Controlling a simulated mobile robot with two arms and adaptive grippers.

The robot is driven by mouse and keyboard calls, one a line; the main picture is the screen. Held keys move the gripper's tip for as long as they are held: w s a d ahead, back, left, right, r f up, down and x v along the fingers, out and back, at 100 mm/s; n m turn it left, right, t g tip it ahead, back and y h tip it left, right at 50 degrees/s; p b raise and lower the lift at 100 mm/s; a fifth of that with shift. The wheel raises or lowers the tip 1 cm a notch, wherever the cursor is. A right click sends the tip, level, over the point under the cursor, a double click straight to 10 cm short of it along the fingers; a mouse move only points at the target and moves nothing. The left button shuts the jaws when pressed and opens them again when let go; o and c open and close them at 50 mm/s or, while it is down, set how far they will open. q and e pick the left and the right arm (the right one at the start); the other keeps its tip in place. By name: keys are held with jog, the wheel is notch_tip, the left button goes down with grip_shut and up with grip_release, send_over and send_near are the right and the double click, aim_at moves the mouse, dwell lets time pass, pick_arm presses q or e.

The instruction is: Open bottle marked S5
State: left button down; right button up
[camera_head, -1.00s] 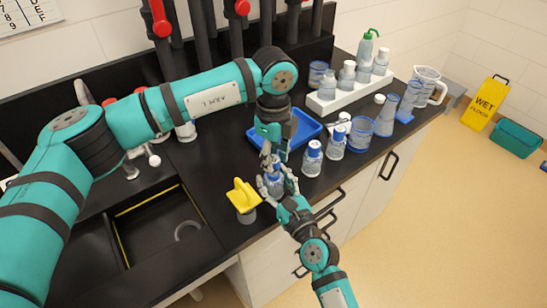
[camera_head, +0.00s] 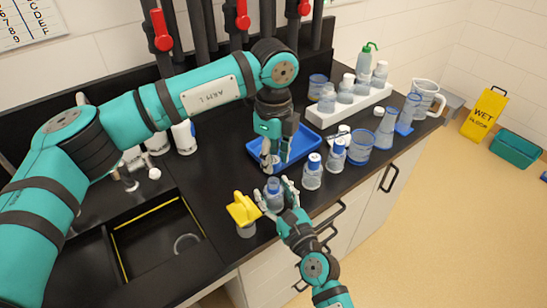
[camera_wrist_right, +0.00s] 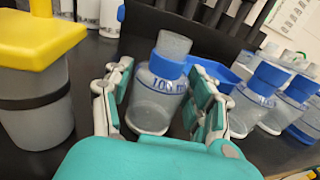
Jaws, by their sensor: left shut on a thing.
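A clear bottle (camera_head: 273,195) with a blue band stands upright near the counter's front edge. The fingers also show in the right wrist view (camera_wrist_right: 160,92). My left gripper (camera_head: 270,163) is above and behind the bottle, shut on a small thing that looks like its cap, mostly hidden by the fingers.
A yellow-topped container (camera_head: 243,212) stands close on the left, beside the sink. A blue tray (camera_head: 302,150) lies behind, and a white rack (camera_head: 350,105) holds several bottles.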

jog(key=shift+o, duration=1.2)
